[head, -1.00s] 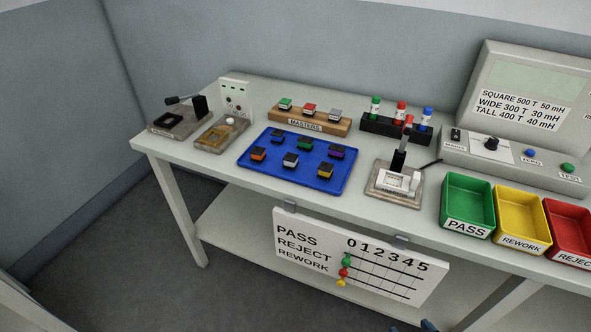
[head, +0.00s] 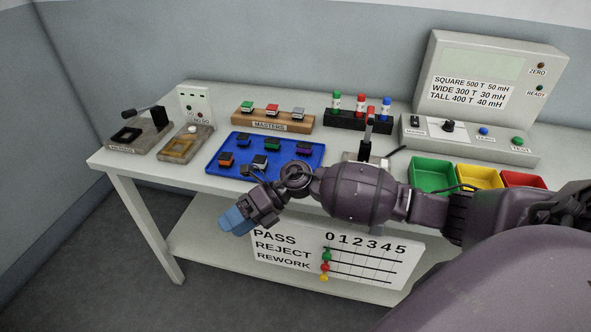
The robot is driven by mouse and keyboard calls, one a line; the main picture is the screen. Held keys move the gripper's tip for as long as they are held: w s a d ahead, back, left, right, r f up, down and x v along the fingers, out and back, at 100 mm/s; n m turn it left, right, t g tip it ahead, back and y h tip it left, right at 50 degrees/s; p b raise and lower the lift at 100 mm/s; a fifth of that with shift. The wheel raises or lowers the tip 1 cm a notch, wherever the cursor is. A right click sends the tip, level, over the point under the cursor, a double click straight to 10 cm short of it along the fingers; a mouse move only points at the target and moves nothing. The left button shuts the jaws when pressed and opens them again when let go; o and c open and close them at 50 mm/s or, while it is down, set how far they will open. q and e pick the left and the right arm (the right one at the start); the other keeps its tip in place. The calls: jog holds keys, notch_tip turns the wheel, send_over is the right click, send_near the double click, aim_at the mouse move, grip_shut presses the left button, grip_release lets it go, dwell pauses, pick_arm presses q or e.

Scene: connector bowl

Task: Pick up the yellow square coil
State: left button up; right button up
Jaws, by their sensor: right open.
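The blue tray (head: 222,150) lies on the bench and holds several small coils. The yellow coil, at the tray's front right in the earlier view, is now hidden behind my right arm. My right gripper (head: 236,220), with blue fingers, is open and empty. It appears in front of the bench's front edge, left of and nearer than the tray's front right corner, and points to the lower left. My left gripper is not in view.
Behind the tray stands the masters block (head: 262,122) with several coils. Fixtures (head: 130,136) stand at the left. A lever fixture (head: 367,150), partly covered by my arm, stands right of the tray. Green (head: 430,174), yellow (head: 470,176) and red (head: 524,180) bins and the tester (head: 470,142) are further right.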

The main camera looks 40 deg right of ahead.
jog(key=w+d+r+n+h, duration=0.1)
jog(key=w+d+r+h, duration=0.2)
jog(key=d, duration=0.4)
jog(key=w+d+r+n+g+h, duration=0.1)
jog(key=w+d+r+n+h, duration=0.1)
jog(key=d+h, duration=0.4)
jog(key=w+d+r+n+h, duration=0.2)
jog(key=w+d+r+h, duration=0.2)
jog(key=d, duration=0.5)
jog(key=shift+w+r+h, duration=0.15)
jog(key=shift+w+h, duration=0.15)
jog(key=shift+w, duration=0.2)
jog(key=shift+d, duration=0.2)
notch_tip(320, 180, down, 5)
jog(key=shift+a+f+b, duration=0.1)
jog(key=shift+f+b, duration=0.05)
jog(key=shift+b, duration=0.25)
jog(key=shift+s+a+f, duration=0.1)
jog(key=shift+a+f, duration=0.1)
jog(key=shift+f, duration=1.15)
jog(key=shift+a+f, duration=0.15)
jog(key=shift+f, duration=1.2)
jog(key=shift+r, duration=0.1)
jog(key=c, duration=1)
